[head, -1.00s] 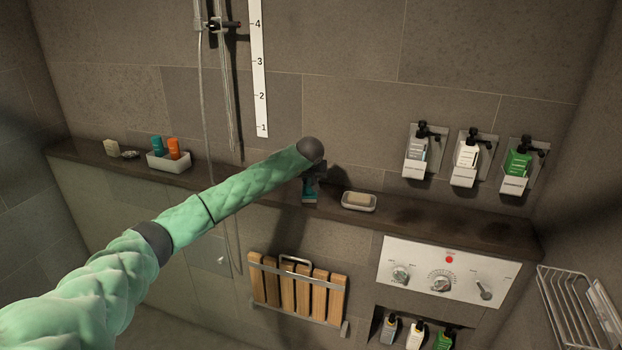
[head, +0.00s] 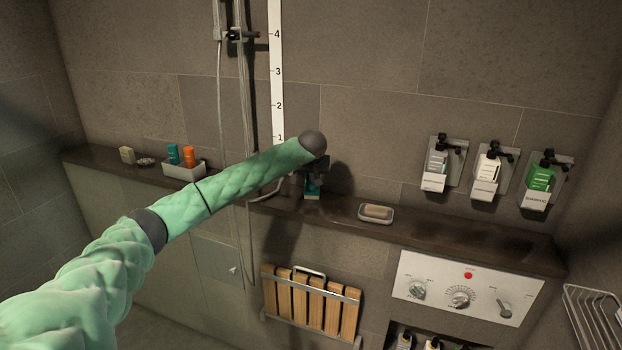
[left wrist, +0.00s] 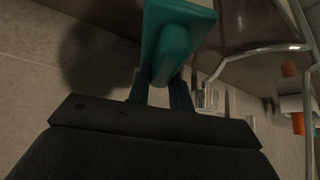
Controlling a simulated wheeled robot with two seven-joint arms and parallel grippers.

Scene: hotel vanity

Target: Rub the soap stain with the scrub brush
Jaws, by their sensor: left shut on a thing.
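My left gripper (head: 317,172) is shut on the teal scrub brush (head: 312,188), near the back wall at the stone ledge. In the left wrist view the brush (left wrist: 178,28) has its rounded handle between the two dark fingers (left wrist: 160,90). Its bristles are not visible there, and my wrist hides part of it in the head view. I cannot tell whether the brush touches the ledge. I cannot clearly pick out the soap stain; dark patches on the ledge to the right may be stain or shadow. My right gripper is out of view.
A soap bar in a white dish (head: 362,217) sits on the ledge (head: 450,240) right of the brush. A caddy with bottles (head: 183,173) stands at left. Dispensers (head: 487,175) hang on the right wall area. A shower hose (head: 245,130) and wooden folding seat (head: 310,300) are nearby.

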